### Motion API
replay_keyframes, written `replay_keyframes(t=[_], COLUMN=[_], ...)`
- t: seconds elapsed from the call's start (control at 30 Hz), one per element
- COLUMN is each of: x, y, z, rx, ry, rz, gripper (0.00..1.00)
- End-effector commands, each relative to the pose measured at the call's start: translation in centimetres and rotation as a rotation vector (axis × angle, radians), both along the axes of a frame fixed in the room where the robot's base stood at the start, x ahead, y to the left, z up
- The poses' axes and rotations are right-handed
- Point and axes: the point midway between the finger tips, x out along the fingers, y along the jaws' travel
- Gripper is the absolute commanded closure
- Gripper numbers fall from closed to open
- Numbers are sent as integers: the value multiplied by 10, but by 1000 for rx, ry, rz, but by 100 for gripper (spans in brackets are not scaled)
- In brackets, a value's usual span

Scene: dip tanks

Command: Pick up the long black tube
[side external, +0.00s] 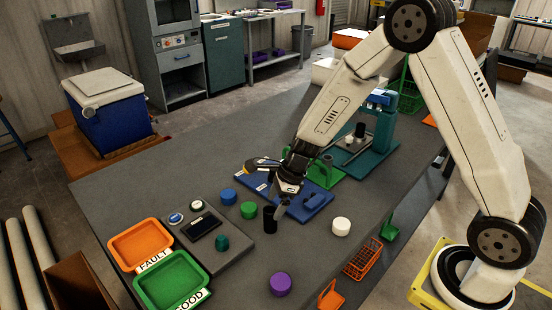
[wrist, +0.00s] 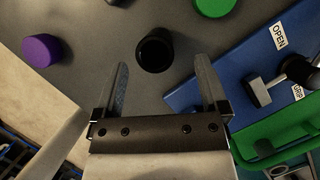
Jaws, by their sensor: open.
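The long black tube (side external: 270,220) stands upright on the grey table in the side view. It shows from above as a dark round top in the wrist view (wrist: 155,50). My gripper (side external: 279,211) is beside the tube, close to its upper part. In the wrist view my gripper (wrist: 163,88) is open, with its fingers spread and nothing between them. The tube lies just ahead of the fingertips, roughly centred in the gap. Whether a finger touches it I cannot tell.
A green cylinder (side external: 249,210), a blue cylinder (side external: 228,196), a white cylinder (side external: 341,226) and a purple cylinder (side external: 281,284) stand around the tube. A blue fixture board (side external: 318,200) lies right behind it. Orange (side external: 140,246) and green trays (side external: 170,283) are at left.

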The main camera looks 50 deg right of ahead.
Motion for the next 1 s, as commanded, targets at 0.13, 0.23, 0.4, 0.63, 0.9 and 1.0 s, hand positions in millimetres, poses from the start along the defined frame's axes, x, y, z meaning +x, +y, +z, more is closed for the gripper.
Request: replay_keyframes(t=[0.13,0.23,0.4,0.63,0.9,1.0], x=[1,2,5,9,9,9], y=[4,8,15,20,20,20], z=[-7,-15,-31,-45,-46,-46], rx=[0,-1,-1,-2,-2,-2], ry=[2,2,3,-1,-1,-1], rz=[2,3,1,1,0,0], gripper=[7,7,7,7,7,7])
